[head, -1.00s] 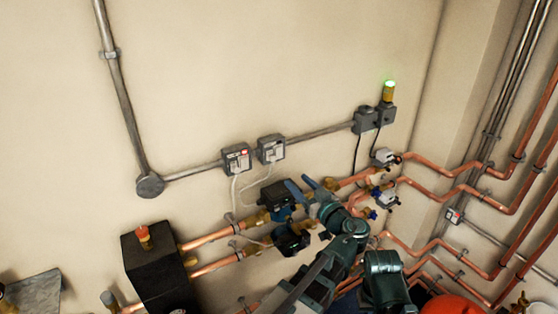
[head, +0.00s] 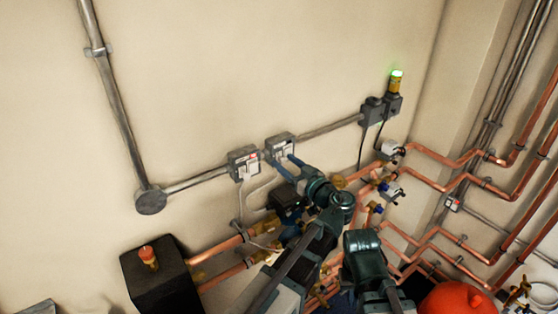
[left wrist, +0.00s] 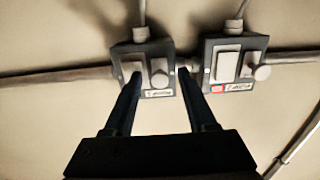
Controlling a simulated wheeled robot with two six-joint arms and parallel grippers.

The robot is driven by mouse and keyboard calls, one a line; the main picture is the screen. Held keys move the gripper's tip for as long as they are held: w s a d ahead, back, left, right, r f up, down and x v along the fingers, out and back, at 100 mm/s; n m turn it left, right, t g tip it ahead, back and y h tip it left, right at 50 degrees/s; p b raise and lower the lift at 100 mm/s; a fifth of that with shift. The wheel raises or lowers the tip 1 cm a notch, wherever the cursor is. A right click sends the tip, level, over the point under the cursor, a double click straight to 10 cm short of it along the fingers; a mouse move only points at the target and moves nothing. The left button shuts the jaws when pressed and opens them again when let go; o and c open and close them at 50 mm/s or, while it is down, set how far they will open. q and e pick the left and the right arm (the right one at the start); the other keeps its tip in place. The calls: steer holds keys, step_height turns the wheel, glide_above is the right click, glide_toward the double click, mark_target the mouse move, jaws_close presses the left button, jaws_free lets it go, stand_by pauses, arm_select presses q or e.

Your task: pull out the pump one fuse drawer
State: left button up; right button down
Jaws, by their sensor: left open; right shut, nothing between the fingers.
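Two grey wall boxes with white fronts sit side by side on a conduit: the left box (head: 244,163), with a red mark, and the right box (head: 281,148). Their small labels cannot be read, so I cannot tell which is pump one. My left gripper (head: 286,165) is open and points at the right box. The left wrist view shows the boxes in reversed order. There my open left gripper (left wrist: 158,75) has its fingertips over the unmarked box (left wrist: 146,72), around its round knob; contact cannot be told. The red-marked box (left wrist: 231,64) is to its right. My right gripper is not in view.
Below the boxes are a dark pump (head: 283,196) and copper pipes (head: 220,247). A black box with a red-orange top (head: 160,280) stands lower left. A green-lit beacon (head: 396,80) is up right.

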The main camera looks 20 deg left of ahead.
arm_select(q)
steer(key=shift+s+d, duration=0.1)
steer(key=shift+d, duration=0.05)
jaws_close()
stand_by(1.3)
